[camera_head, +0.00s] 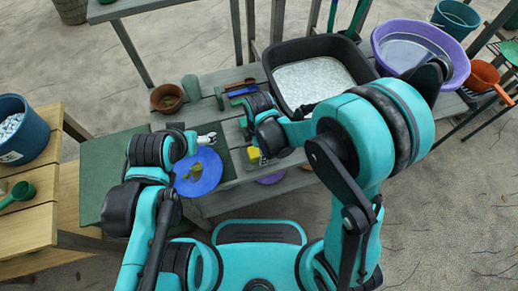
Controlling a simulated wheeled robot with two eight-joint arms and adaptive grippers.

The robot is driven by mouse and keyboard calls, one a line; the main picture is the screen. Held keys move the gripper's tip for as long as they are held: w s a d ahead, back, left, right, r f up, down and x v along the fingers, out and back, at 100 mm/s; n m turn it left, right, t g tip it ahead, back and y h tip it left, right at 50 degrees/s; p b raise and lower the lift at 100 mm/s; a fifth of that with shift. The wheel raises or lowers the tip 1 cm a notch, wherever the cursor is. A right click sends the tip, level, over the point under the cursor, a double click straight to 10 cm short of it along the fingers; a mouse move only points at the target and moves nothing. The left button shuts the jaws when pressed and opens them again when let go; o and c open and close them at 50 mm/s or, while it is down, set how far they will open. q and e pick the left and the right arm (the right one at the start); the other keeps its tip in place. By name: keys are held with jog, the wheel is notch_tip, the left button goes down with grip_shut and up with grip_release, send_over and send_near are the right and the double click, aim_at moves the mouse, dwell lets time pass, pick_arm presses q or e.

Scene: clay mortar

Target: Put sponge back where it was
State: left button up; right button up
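A small yellow sponge (254,153) shows at the front edge of the grey bench, just below my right wrist. My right gripper (260,158) points down at the sponge, with dark finger parts right against it. The fingers are too small and partly covered to tell whether they grip it. My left gripper (207,139) is above the dark mat, left of the sponge and apart from it. Its fingers are too small to read.
A black tub (268,55) of pale material and a purple basin (455,83) stand at the back right. A terracotta pot (166,97) and blue-handled tool (242,91) are behind.

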notch_tip(320, 180, up, 12)
jog(key=p, duration=0.5)
jog(key=s+d+r+m+t, duration=0.2)
jog(key=d+r+m, duration=0.3)
jog(key=d+m, duration=0.4)
jog(key=s+d+r+m+t, duration=0.3)
jog(key=d+r+m+t, duration=0.2)
jog(key=d+m, duration=0.3)
jog(key=shift+s+d+r+m, duration=0.15)
jog(key=shift+d+r+m, duration=0.35)
jog(key=shift+m, duration=1.8)
jog(key=shift+a, duration=0.1)
